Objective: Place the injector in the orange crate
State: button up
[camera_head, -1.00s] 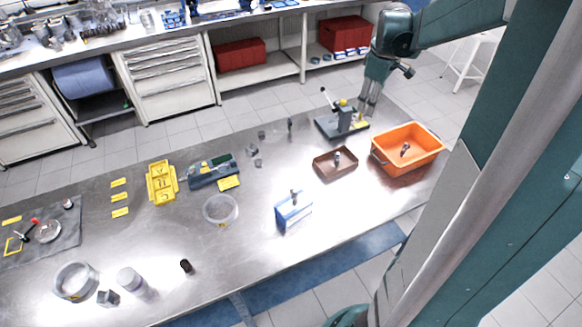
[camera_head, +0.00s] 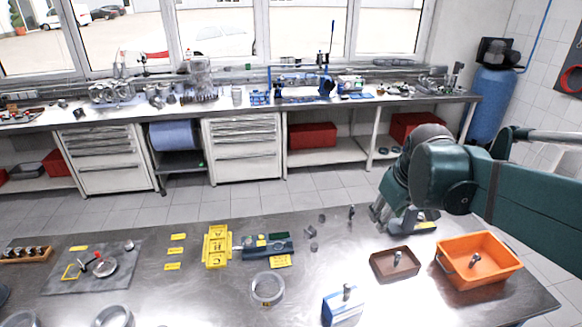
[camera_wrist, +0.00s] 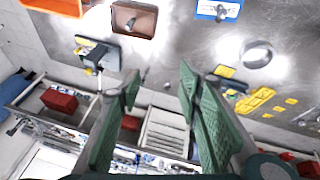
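The orange crate (camera_head: 497,275) stands at the right end of the metal table, with one small grey and dark part (camera_head: 475,260) inside. A similar small part (camera_head: 398,257) lies in the brown tray (camera_head: 380,273) just left of the crate. Another (camera_head: 347,291) sits on top of the blue and white holder (camera_head: 343,311). They are too small to tell which is the injector. My gripper (camera_head: 384,214) is over the table's far edge, beside the dark fixture. In the wrist view its green fingers (camera_wrist: 162,98) are apart with nothing between them; the crate (camera_wrist: 52,6) shows at top left.
The dark fixture (camera_head: 424,226) partly hides behind my gripper.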

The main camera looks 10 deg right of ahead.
jog(key=s+a+f+m+t+y, duration=0.1)
jog(key=s+a+f+m+t, duration=0.1)
jog(key=s+a, duration=0.9)
jog(key=a, duration=0.4)
jog(key=shift+s+f+m+t, duration=0.25)
jog(key=shift+m+t, duration=0.05)
jog(key=shift+t, duration=0.1)
